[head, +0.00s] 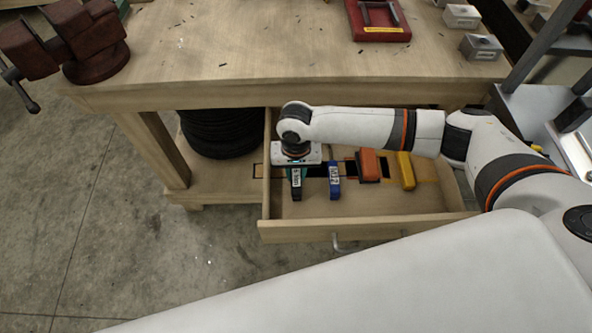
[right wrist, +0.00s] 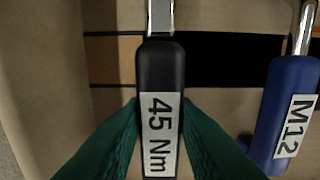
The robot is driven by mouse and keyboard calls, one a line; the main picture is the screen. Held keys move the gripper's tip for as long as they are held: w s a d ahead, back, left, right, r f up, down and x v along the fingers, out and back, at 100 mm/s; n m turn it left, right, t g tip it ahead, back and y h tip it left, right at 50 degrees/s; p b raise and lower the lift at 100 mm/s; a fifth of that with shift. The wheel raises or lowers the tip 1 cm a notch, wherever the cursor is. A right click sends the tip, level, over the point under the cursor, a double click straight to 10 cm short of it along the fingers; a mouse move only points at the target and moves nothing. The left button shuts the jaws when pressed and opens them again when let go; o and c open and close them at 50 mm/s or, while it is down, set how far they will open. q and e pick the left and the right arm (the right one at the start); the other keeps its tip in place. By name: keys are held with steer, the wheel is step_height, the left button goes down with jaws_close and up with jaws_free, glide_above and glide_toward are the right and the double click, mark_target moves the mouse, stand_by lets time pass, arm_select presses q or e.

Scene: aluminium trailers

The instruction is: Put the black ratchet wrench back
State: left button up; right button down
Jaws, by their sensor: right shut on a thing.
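The black ratchet wrench (right wrist: 160,72) has a black handle with a white "45 Nm" label and a metal shaft leading out of the top of the right wrist view. My right gripper (right wrist: 160,112) is shut on its handle, with a green finger on each side. In the head view my right gripper (head: 296,186) is inside the open drawer (head: 350,231), at its left part. The wrench's head is hidden. I cannot tell whether the wrench touches the drawer floor. My left gripper is out of view.
A blue-handled "M12" tool (head: 334,180) lies just right of the gripper; it also shows in the right wrist view (right wrist: 285,110). An orange tool (head: 368,165) and a yellow one (head: 405,170) lie farther right. A dark strip with an orange edge (right wrist: 112,60) marks the drawer floor.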

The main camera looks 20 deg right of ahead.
steer(key=shift+f, duration=0.3)
stand_by(0.5)
steer(key=c, duration=1.1)
jaws_free()
step_height(320, 180, up, 12)
steer(key=shift+p, duration=0.6)
